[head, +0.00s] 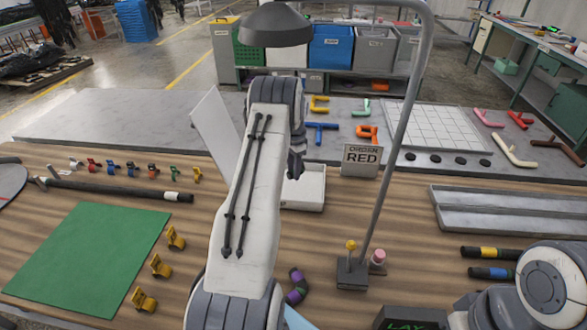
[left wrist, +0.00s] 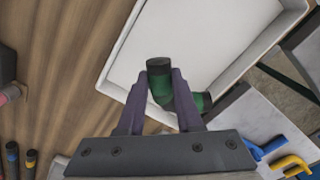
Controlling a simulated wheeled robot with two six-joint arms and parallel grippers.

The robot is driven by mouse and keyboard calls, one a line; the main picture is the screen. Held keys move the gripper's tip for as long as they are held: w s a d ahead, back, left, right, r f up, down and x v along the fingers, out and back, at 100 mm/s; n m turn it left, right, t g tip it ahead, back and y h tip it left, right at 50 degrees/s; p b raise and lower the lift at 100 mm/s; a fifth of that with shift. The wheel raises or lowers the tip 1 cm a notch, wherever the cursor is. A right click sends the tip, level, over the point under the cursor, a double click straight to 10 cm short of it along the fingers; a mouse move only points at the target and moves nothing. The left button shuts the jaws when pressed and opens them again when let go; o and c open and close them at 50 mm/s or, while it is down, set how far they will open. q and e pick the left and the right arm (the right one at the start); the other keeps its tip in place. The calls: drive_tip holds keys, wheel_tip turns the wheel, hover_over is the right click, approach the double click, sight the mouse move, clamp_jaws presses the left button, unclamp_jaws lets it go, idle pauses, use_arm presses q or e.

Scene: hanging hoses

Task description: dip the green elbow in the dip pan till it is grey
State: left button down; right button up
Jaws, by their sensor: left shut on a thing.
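My left gripper (head: 294,172) hangs over the white dip pan (head: 309,192), which my arm partly covers in the head view. In the left wrist view my left gripper (left wrist: 161,82) is shut on the green elbow (left wrist: 160,87), one finger on each side. The elbow is green with dark, nearly black ends. It shows against the inside of the pan (left wrist: 215,35), near its lower edge; I cannot tell whether it touches the pan's floor. In the head view the elbow cannot be made out. My right gripper is out of view; only part of my right arm shows.
A sign reading RED (head: 362,160) stands right of the pan, and a grey lamp pole (head: 397,130) rises nearby. Coloured pipe fittings lie on the grey slab behind. A green mat (head: 88,258) and yellow clips are on the left. A grey trough (head: 510,212) lies right.

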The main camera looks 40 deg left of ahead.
use_arm(q)
drive_tip(key=shift+f+b, duration=1.75)
drive_tip(key=shift+f, duration=1.25)
drive_tip(key=shift+s, duration=0.1)
drive_tip(key=shift+s+a, duration=0.85)
drive_tip(key=shift+a, duration=0.6)
drive_tip(key=shift+s+a, duration=0.9)
drive_tip(key=shift+a, duration=0.5)
drive_tip(key=shift+s+a, duration=0.85)
drive_tip(key=shift+a, duration=0.6)
drive_tip(key=shift+w+d+p, duration=0.1)
drive_tip(key=shift+w+d, duration=0.8)
drive_tip(key=shift+d, duration=0.55)
drive_tip(key=shift+w+d+p, duration=0.15)
drive_tip(key=shift+w+d, duration=0.7)
drive_tip(key=shift+d, duration=0.55)
drive_tip(key=shift+w+d+p, duration=0.1)
drive_tip(key=shift+w+d, duration=0.8)
drive_tip(key=shift+d, duration=0.55)
drive_tip(key=shift+s+a, duration=0.9)
drive_tip(key=shift+a, duration=0.55)
drive_tip(key=shift+s+a, duration=0.85)
drive_tip(key=shift+a, duration=0.55)
drive_tip(key=shift+s+a, duration=0.9)
drive_tip(key=shift+a, duration=0.55)
